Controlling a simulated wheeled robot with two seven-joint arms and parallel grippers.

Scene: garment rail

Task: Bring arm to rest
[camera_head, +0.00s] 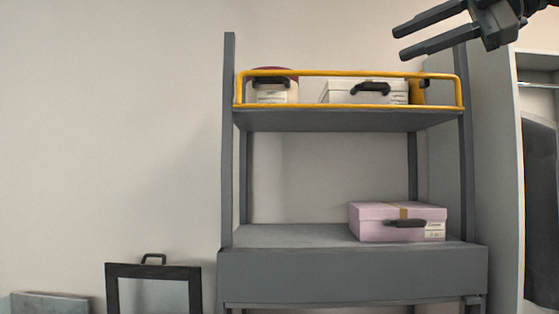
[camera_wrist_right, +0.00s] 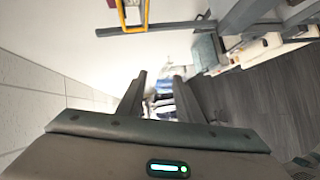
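My right gripper (camera_head: 398,43) is at the top right of the head view, in front of the shelf's upper right corner. Its two dark fingers point left and are apart, with nothing between them. In the right wrist view its fingers (camera_wrist_right: 160,82) also stand apart and empty, with a blurred background between them. My left gripper is in neither view.
A grey shelf unit (camera_head: 350,278) stands ahead. A pink box (camera_head: 375,222) sits on its middle board. A white box (camera_head: 340,91) and a round container (camera_head: 271,94) stand behind the yellow rail (camera_head: 320,106). A dark frame (camera_head: 112,292) and an open wardrobe (camera_head: 500,150) flank it.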

